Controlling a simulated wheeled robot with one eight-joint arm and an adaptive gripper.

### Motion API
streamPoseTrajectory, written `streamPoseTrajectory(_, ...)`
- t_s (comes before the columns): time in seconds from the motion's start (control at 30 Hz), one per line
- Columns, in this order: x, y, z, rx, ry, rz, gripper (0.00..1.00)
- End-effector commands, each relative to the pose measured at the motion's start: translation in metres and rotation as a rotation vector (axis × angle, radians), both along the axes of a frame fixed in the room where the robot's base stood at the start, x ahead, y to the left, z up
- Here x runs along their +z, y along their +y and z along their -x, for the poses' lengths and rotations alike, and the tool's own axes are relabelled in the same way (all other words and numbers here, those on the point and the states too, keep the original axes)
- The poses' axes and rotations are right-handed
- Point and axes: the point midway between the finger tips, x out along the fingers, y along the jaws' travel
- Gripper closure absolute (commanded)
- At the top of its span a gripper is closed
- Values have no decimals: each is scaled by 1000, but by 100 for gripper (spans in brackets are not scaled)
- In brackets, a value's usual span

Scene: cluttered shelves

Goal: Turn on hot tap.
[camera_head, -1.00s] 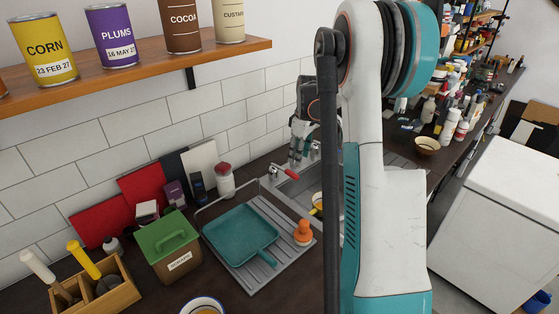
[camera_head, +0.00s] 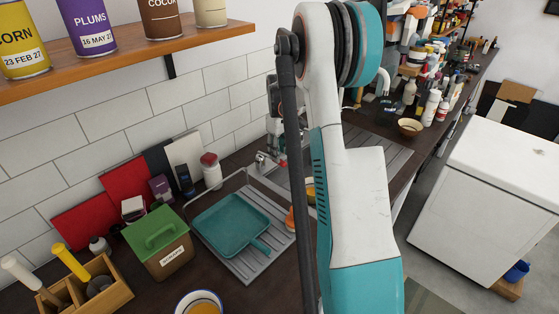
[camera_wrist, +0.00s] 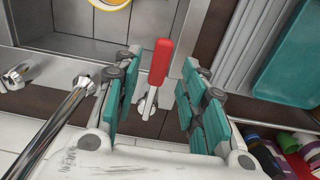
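The hot tap's red handle (camera_wrist: 160,62) is in the middle of the wrist view, on a chrome stem beside the sink. My gripper (camera_wrist: 162,68) is open, with one teal-padded finger on each side of the handle. I see gaps between the handle and both fingers, so it is not gripped. In the head view my gripper (camera_head: 273,148) is down at the tap, partly hidden behind my arm, with a small bit of the red handle (camera_head: 283,163) showing. A chrome spout (camera_wrist: 62,118) runs left of my gripper in the wrist view.
A second chrome tap fitting (camera_wrist: 17,76) is at the far left of the wrist view. A teal pan (camera_head: 230,222) lies on the draining rack left of the sink. A tiled wall (camera_head: 150,118) rises close behind. A wooden shelf (camera_head: 125,70) with cans is above left.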

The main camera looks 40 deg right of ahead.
Motion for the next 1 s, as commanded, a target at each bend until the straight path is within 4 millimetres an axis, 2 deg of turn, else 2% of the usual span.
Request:
streamPoseTrajectory(0.03,-9,0,0,0,0,0,62)
streamPoseTrajectory(0.2,-25,0,0,0,0,0,62)
streamPoseTrajectory(0.57,-30,0,0,0,0,0,62)
streamPoseTrajectory(0.6,-30,0,0,0,0,0,64)
streamPoseTrajectory(0.77,-30,0,0,0,0,0,100)
streamPoseTrajectory(1.0,-29,-2,0,0,4,0,100)
